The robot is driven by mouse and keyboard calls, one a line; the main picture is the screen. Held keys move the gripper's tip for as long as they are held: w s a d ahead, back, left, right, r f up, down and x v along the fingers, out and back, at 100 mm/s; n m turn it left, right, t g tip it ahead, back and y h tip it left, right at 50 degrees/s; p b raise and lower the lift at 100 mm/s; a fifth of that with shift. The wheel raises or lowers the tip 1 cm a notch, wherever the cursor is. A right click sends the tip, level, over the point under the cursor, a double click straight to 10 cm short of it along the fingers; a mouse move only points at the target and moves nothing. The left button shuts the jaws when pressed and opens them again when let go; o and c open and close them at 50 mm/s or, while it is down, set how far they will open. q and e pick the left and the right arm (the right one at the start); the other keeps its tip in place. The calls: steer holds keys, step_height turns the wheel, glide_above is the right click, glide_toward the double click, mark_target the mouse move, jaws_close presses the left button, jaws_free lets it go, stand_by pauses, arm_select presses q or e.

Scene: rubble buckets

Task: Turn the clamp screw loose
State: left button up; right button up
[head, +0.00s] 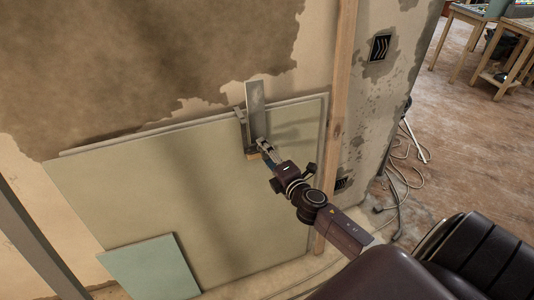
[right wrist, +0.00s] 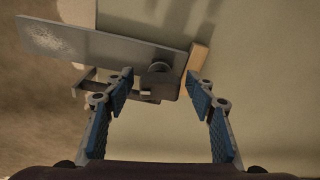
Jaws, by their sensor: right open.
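A dark metal clamp (head: 241,127) sits over the top edge of the leaning greenish board (head: 130,200), beside an upright grey metal plate (head: 255,96). In the right wrist view the clamp (right wrist: 150,90) lies ahead between the fingertips, with a round screw end (right wrist: 158,68) against the grey plate (right wrist: 100,45). My right gripper (head: 261,151) is at the clamp's lower part; it also shows in the wrist view (right wrist: 160,84), open, its fingers on either side and apart from the screw. A small wooden block (right wrist: 198,58) is beside the clamp. My left gripper is not in view.
A wooden post (head: 338,110) stands upright just right of the board. A small pale green panel (head: 152,268) leans at the lower left. Cables (head: 398,175) lie on the floor at right. Wooden tables (head: 500,50) stand far back, with open floor before them.

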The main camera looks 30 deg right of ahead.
steer(key=s+a+r, duration=0.1)
steer(key=s, duration=1)
steer(key=shift+s+a+r, duration=0.25)
steer(key=shift+s+r, duration=0.1)
steer(key=shift+s, duration=0.05)
steer(key=s+a+f+m+g, duration=0.1)
steer(key=s+f+m+g, duration=0.3)
steer(key=f, duration=0.8)
steer(key=s+a+f+m+g, duration=0.1)
steer(key=s+f+m, duration=0.1)
steer(key=s+f, duration=0.65)
steer(key=s+a+f+m+g, duration=0.1)
steer(key=s+f+m+g, duration=0.15)
steer(key=f, duration=1.25)
steer(key=s+a+f+m+g, duration=0.2)
steer(key=s+f, duration=0.3)
steer(key=s, duration=0.3)
steer(key=s+a+f+m+g+y, duration=0.1)
steer(key=s+a+f+m+g, duration=0.2)
steer(key=s, duration=0.6)
steer(key=s+a+f+m+g+y, duration=0.1)
steer(key=s+a+f+m+g, duration=0.1)
steer(key=s+a+f, duration=0.3)
steer(key=s+f, duration=0.3)
steer(key=s, duration=0.1)
steer(key=shift+m+g, duration=0.35)
